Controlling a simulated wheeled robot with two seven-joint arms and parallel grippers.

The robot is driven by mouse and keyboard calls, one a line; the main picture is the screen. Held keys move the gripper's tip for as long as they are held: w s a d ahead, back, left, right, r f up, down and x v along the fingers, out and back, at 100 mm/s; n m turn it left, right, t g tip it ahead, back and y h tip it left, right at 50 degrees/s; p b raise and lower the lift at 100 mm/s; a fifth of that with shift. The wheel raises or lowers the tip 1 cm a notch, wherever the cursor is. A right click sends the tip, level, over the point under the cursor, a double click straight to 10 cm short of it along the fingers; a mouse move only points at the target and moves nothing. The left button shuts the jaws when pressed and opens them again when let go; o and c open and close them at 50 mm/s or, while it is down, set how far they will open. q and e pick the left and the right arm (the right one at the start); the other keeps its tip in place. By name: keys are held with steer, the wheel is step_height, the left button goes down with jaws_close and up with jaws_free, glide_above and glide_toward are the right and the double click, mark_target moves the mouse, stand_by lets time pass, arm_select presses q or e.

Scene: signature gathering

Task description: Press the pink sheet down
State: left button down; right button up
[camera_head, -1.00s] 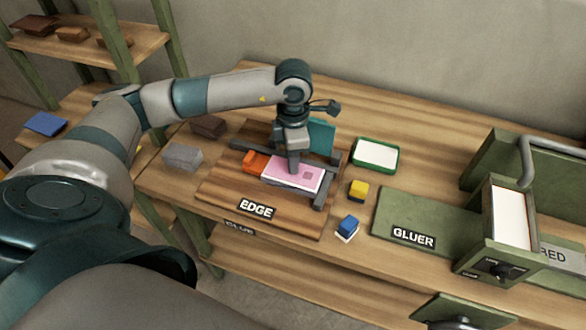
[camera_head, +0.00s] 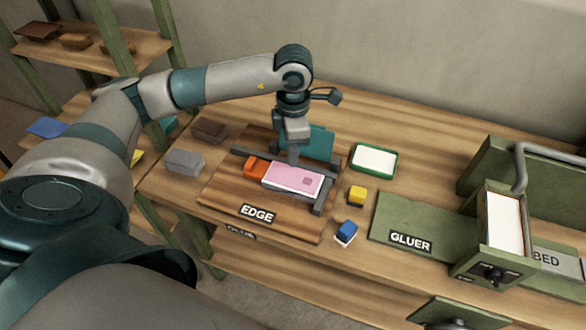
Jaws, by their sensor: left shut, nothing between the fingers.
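The pink sheet (camera_head: 290,179) lies in the dark frame on the wooden board labelled EDGE (camera_head: 222,200). A small darker square shows near its right end. An orange block (camera_head: 254,166) sits at its left end. My left gripper (camera_head: 294,160) points down, shut and empty, at the far long edge of the sheet. I cannot tell whether its tips touch anything there. My right gripper is not in view.
Grey (camera_head: 184,161) and brown (camera_head: 209,129) blocks lie left.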

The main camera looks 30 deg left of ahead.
arm_select(q)
steer(key=shift+r+p, duration=0.45)
steer(key=shift+r, duration=0.85)
steer(key=shift+s, duration=0.1)
